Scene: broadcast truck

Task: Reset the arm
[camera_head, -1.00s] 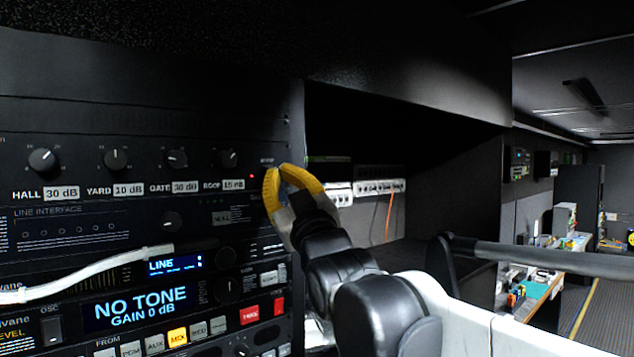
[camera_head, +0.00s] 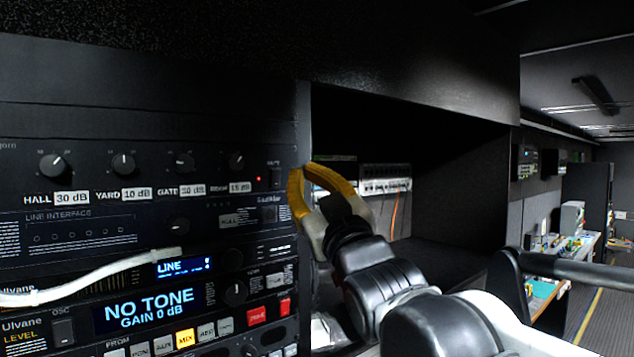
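My gripper (camera_head: 303,174) has yellow fingers and is at the right edge of the rack panel, near the small red light on the upper unit. The two fingers bow apart in the middle and come close together at their tips. I see nothing between them, and whether the tips touch is hard to tell. My arm reaches up to it from the lower right.
The rack (camera_head: 150,215) fills the left side, with knobs, buttons and a lit display (camera_head: 148,309). A white cable (camera_head: 95,276) crosses it. A dark recess with a patch panel (camera_head: 386,178) lies behind my gripper. A workbench (camera_head: 545,288) stands far right.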

